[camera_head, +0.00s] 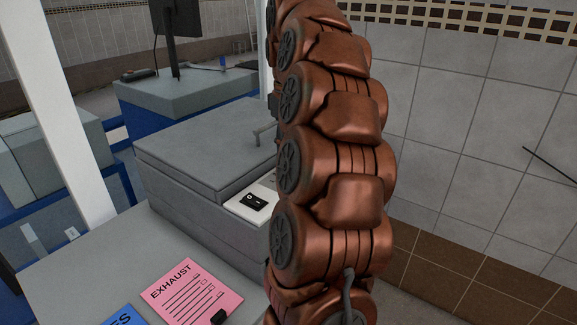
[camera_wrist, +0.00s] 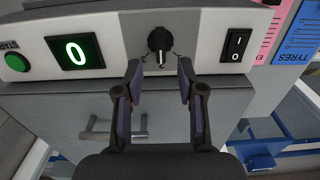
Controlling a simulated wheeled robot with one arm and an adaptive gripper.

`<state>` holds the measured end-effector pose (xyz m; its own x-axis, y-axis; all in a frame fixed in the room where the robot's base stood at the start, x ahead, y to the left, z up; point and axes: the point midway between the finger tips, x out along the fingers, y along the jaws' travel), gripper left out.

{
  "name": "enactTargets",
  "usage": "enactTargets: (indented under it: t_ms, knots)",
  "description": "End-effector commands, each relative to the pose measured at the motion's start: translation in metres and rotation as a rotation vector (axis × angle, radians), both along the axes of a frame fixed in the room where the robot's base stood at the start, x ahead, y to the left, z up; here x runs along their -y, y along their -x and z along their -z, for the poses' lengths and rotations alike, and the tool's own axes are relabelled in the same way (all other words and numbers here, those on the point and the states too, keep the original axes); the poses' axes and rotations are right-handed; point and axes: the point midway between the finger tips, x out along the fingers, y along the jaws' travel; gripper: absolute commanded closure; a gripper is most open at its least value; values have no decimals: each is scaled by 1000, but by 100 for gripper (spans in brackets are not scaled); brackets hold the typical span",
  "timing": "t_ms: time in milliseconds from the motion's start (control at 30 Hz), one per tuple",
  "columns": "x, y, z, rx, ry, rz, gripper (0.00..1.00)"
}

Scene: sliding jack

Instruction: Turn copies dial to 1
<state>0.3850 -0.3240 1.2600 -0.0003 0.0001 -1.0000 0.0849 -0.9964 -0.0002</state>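The copies dial (camera_wrist: 160,40) is a black knob on the machine's light front panel (camera_wrist: 205,30), seen in the wrist view at top centre. In the head view my arm hides the dial and the gripper.
A green START button (camera_wrist: 17,62) is at the panel's left and a black rocker switch (camera_wrist: 236,45) at its right. A drawer handle (camera_wrist: 103,130) is below. The grey machine (camera_head: 205,150) stands beside a pink EXHAUST sheet (camera_head: 190,290). A tiled wall (camera_head: 480,120) is at right.

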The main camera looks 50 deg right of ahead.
Motion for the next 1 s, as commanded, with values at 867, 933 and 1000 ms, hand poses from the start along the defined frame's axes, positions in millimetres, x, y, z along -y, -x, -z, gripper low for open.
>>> enactTargets:
  t_ms: [867, 933, 1000]
  knots:
    - [-1, 1, 59, -1, -1, 0, 61]
    - [-1, 1, 59, 0, -1, 0, 61]
    - [-1, 1, 60, 0, -1, 0, 61]
